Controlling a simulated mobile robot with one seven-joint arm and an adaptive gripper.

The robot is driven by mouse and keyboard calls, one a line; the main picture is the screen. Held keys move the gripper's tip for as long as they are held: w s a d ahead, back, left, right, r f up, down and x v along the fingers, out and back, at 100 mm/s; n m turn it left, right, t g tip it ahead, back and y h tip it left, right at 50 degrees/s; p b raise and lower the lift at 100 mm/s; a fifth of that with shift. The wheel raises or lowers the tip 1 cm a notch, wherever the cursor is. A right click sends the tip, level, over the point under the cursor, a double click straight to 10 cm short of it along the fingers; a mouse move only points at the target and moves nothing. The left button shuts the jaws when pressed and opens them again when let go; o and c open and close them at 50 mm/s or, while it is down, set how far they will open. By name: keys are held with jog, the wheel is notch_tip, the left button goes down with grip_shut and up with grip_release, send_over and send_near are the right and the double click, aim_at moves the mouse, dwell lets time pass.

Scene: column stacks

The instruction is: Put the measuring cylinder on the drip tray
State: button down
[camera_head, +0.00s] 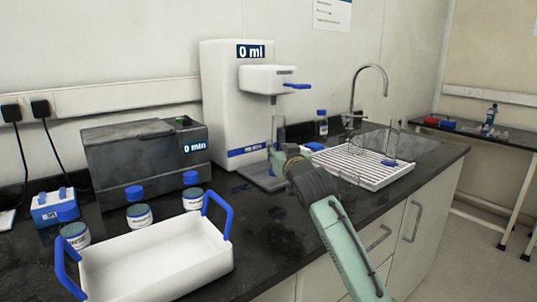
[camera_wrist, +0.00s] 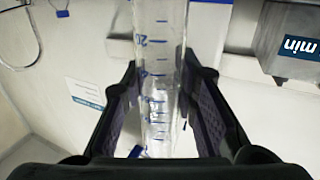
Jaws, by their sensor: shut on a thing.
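The measuring cylinder (camera_wrist: 160,70) is clear with blue graduation marks. It stands between the two dark pads of my gripper (camera_wrist: 165,115) in the wrist view, and the gripper is shut on it. In the head view, my gripper (camera_head: 277,160) is in front of the white dispenser, and the clear cylinder (camera_head: 278,129) rises upright above it, below the spout. The grey drip tray (camera_head: 262,179) lies at the dispenser's foot, partly hidden by my gripper and wrist. The cylinder's base is hidden, so I cannot tell whether it touches the tray.
The dispenser (camera_head: 222,110) reads 0 ml. A white drying rack (camera_head: 375,178) with clear glassware stands to the right, before a tap (camera_head: 370,72). A dark box (camera_head: 145,165) reading 0 min, several jars and a white blue-handled tray (camera_head: 155,265) stand left. The counter's front middle is clear.

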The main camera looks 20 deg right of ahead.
jog(key=shift+w+d+f+p, duration=0.35)
jog(key=shift+w+f+p, duration=0.4)
jog(key=shift+w, duration=1)
jog(key=shift+w+d+f+p, duration=0.35)
jog(key=shift+w+f+p, duration=0.4)
jog(key=shift+w, duration=1)
jog(key=shift+w+d+f+p, duration=0.35)
jog(key=shift+w+f+p, duration=0.4)
jog(key=shift+w, duration=1)
jog(key=shift+f, duration=0.15)
jog(key=c, duration=1.3)
grip_release()
jog(key=s+b, duration=0.1)
jog(key=s, duration=0.4)
jog(key=s+b, duration=0.2)
jog(key=s, duration=0.3)
jog(key=shift+s+a+b, duration=0.2)
jog(key=shift+s+b, duration=0.1)
jog(key=shift+s, duration=0.1)
jog(key=shift+s+a, duration=0.1)
jog(key=shift+s, duration=0.5)
